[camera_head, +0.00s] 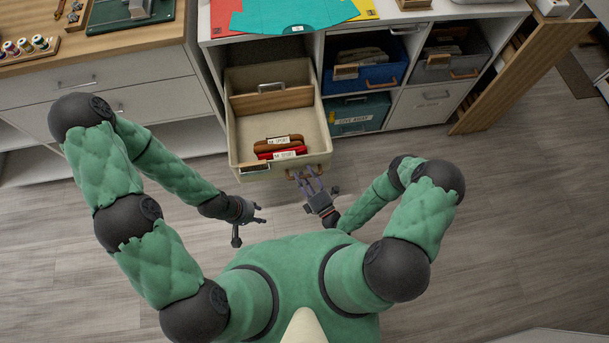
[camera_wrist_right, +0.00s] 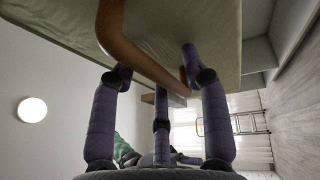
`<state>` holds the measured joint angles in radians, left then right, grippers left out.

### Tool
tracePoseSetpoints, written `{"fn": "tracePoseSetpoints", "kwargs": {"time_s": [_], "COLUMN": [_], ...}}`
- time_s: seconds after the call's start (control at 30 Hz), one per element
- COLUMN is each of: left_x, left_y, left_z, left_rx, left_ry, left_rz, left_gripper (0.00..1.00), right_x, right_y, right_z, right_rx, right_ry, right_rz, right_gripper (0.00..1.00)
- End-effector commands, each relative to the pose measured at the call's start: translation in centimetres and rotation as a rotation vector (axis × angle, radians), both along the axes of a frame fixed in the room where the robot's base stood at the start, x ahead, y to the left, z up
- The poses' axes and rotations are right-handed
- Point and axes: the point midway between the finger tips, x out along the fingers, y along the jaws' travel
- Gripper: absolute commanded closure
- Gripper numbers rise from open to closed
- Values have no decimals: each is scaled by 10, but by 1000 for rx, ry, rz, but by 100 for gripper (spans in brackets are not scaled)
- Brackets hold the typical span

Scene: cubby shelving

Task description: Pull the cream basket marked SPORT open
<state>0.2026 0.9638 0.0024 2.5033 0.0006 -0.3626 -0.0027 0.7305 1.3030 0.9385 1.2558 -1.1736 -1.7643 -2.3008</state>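The cream basket (camera_head: 236,140) is slid far out of its cubby at the front left of the shelving. Its floor shows. A brown and a red item tagged "SPORT" (camera_head: 284,154) lie near its front. Its brown front handle (camera_head: 307,173) is at the lower right of its front face. My right gripper (camera_head: 316,188) is at this handle, with fingers spread and extended towards it. In the right wrist view the handle (camera_wrist_right: 140,52) crosses close by the fingertips; whether they touch is unclear. My left gripper (camera_head: 256,220) is open and empty, left of the basket front.
A blue basket (camera_head: 372,74), a teal basket (camera_head: 358,114) and grey baskets (camera_head: 435,66) sit in cubbies to the right. A wooden board (camera_head: 520,70) leans beside them. A drawer cabinet (camera_head: 130,90) stands left. Wood floor (camera_head: 520,220) is clear at right.

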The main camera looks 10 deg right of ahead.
Motion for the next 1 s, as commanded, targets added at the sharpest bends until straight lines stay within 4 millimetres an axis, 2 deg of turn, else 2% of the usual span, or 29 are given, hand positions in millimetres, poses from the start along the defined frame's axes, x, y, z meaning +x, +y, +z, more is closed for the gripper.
{"fn": "tracePoseSetpoints", "kwargs": {"time_s": [0.23, 0.37, 1.0], "left_x": [0, 0, 0], "left_y": [0, 0, 0], "left_z": [0, 0, 0], "left_rx": [0, 0, 0], "left_ry": [0, 0, 0], "left_rz": [0, 0, 0], "left_gripper": [60, 60, 60], "right_x": [-2, -9, -75], "right_y": [-1, -5, -31], "right_z": [0, -3, -16], "right_rx": [0, 1, 0], "right_ry": [0, 2, 2], "right_rz": [-1, -3, -6], "right_gripper": [54, 54, 54]}}
